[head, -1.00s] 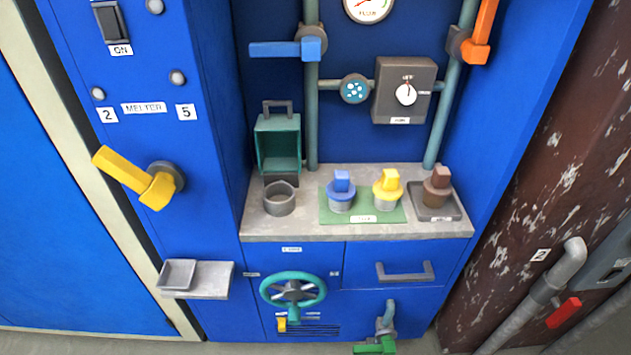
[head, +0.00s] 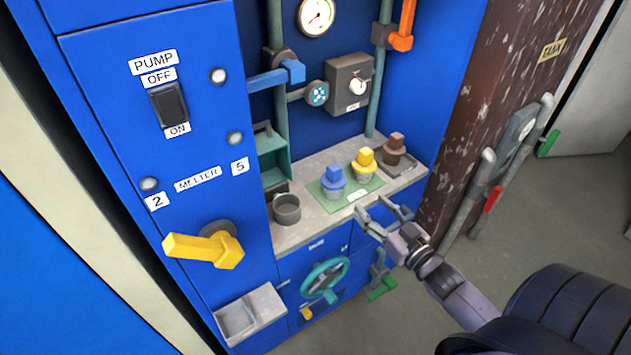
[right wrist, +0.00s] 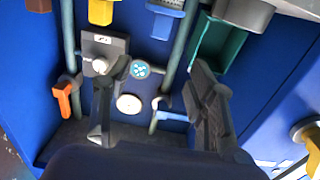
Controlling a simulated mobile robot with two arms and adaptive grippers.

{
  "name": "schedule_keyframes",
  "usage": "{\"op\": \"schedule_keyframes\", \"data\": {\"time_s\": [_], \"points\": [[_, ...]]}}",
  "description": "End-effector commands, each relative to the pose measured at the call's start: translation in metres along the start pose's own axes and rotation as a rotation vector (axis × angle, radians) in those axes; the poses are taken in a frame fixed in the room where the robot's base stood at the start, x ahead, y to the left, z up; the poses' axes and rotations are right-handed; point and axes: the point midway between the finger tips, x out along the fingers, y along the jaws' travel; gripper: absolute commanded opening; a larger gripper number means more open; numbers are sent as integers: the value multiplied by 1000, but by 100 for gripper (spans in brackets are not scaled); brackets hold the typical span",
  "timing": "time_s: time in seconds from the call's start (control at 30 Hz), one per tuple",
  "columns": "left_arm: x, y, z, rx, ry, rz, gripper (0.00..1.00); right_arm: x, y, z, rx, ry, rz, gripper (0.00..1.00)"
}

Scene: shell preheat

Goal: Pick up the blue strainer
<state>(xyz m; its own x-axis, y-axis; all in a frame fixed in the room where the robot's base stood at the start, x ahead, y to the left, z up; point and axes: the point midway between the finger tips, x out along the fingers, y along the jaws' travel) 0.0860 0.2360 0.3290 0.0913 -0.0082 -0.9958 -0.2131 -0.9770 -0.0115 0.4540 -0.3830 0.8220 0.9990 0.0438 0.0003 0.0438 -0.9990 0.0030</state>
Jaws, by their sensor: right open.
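The blue strainer (head: 333,182) stands upright on the green mat (head: 376,184) on the grey counter, with a blue block-like handle on top. It also shows at the top of the right wrist view (right wrist: 166,12). My right gripper (head: 372,208) is open and empty, in front of the counter edge, to the right of the blue strainer and apart from it. Its two spread fingers show in the right wrist view (right wrist: 150,75) with nothing between them. My left gripper is not in view.
The yellow strainer (head: 364,164) stands on the mat just right of the blue one. A brown-topped piece (head: 394,149) sits on a dark tray behind it. A grey cup (head: 286,209) stands left of the mat. A teal wheel (head: 325,279) is below the counter.

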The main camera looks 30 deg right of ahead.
Motion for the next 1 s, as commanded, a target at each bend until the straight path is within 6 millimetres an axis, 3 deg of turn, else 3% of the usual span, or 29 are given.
{"op": "schedule_keyframes", "data": {"time_s": [0.5,0.87,1.0], "points": [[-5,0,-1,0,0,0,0,95,0,-1,-1,3,0,52],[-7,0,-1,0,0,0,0,125,0,0,-1,0,1,52],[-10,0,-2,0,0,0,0,145,-2,-2,-1,1,1,52]]}}
